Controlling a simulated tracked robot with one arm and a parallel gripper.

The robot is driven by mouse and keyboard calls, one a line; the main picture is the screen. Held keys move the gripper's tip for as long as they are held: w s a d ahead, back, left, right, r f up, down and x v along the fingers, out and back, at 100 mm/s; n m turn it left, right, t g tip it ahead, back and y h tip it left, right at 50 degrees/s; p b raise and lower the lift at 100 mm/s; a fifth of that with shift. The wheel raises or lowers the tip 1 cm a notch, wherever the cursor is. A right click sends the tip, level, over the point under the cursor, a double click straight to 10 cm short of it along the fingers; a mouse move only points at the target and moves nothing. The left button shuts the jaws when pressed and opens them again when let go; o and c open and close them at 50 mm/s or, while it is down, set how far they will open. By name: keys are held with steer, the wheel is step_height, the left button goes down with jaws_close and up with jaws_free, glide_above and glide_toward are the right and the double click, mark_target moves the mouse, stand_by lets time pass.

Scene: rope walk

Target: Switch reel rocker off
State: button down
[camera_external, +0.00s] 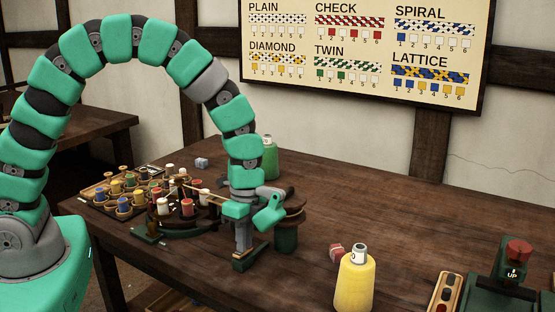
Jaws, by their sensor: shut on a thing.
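My gripper (243,238) points down at the middle of the table, just right of the round braiding stand. It is shut on a small dark green and wood-coloured piece (250,259) at the tabletop. I cannot tell for sure whether this piece is the reel rocker, or which way a rocker is set, because the fingers cover part of it. A dark green reel-like drum (286,238) stands just right of the gripper, partly behind my wrist.
A round stand with colored bobbins (178,222) and a bobbin tray (122,205) are left of the gripper. A green cone spool (270,160) stands behind. A yellow spool (354,284), a reddish block (336,251) and a red-knobbed device marked UP (517,252) are right. The back right tabletop is clear.

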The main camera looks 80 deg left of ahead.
steer(key=shift+s+a+f, duration=0.1)
steer(key=shift+s+f, duration=0.2)
steer(key=shift+f, duration=0.2)
step_height(320, 180, up, 15)
steer(key=w, duration=0.1)
steer(key=shift+w+a+p, duration=0.3)
steer(key=shift+w+a, duration=0.05)
steer(key=shift+a, duration=0.05)
steer(key=shift+f, duration=0.1)
steer(key=shift+w+a+g+h+b, duration=0.3)
steer(key=shift+g+h+b, duration=0.15)
steer(key=shift+b, duration=0.75)
steer(key=x, duration=1.4)
